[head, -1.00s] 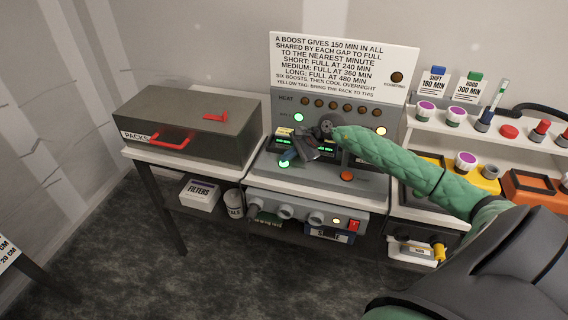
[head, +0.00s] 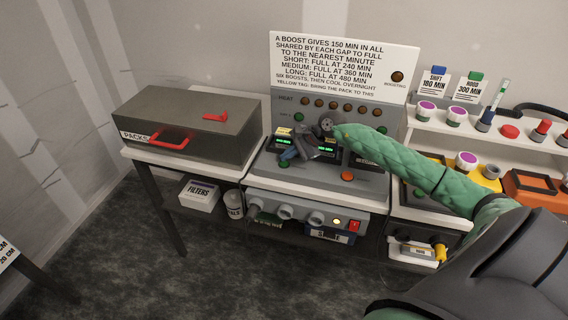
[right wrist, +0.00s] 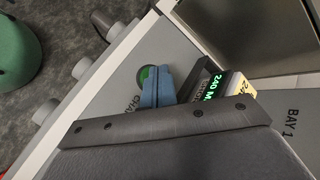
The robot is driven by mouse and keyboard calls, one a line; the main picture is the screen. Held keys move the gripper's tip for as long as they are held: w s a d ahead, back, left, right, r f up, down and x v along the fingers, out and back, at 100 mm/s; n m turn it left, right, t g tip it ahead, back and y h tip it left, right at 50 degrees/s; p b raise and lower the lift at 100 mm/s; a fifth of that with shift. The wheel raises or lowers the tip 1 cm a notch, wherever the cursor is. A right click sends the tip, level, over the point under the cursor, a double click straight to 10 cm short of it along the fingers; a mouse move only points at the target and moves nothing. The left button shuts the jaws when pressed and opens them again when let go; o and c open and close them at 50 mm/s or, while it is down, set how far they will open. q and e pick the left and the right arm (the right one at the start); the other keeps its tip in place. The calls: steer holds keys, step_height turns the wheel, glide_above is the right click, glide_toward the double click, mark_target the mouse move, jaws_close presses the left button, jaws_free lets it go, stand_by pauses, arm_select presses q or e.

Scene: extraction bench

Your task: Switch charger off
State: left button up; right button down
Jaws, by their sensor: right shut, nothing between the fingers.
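The charger (head: 322,178) is a grey console with a tall back panel, under a white sign (head: 345,62). Its round green button (head: 284,164) is at the front left of the deck and is unlit. The right wrist view shows this button (right wrist: 146,73) beside the letters "CHA", partly covered by my blue fingertips. My right gripper (head: 287,156) is shut and empty, tips down at the button; I cannot tell if they touch it. Green displays (head: 325,150) stay lit in the bays, and one reads 240 in the wrist view. My left gripper is not in view.
An orange button (head: 347,176) sits at the deck's front right. A unit below has grey knobs (head: 286,212) and a red switch (head: 354,226). A packs box (head: 190,112) stands left. Jars (head: 455,116) and an orange tray (head: 535,205) are right.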

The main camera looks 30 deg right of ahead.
mark_target(287, 162)
steer(key=shift+r, duration=0.35)
steer(key=shift+r, duration=0.15)
steer(key=shift+r, duration=2.4)
